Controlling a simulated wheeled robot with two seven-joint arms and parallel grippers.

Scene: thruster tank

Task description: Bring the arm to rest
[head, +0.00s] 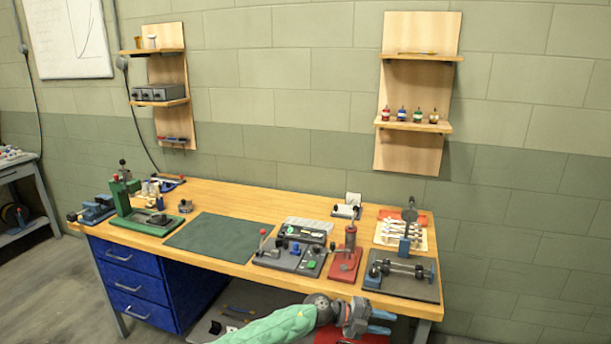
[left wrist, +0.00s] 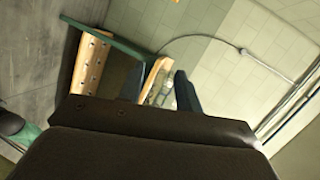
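My left arm comes in from the bottom of the head view in a green sleeve. Its left gripper (head: 382,322) is in front of the workbench's (head: 200,200) right half, and its two blue-grey fingers point right. In the left wrist view the two dark fingers (left wrist: 160,92) stand apart with a gap between them. I see nothing held in that gap, only a wooden piece and pale wall behind. My right gripper is in neither view.
The bench carries a green press (head: 124,198), a green mat (head: 218,238), a red stand (head: 347,258) and a grey fixture with a shaft (head: 402,272). Wall shelves (head: 414,125) hang behind. Grey floor (head: 40,285) lies open at the left.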

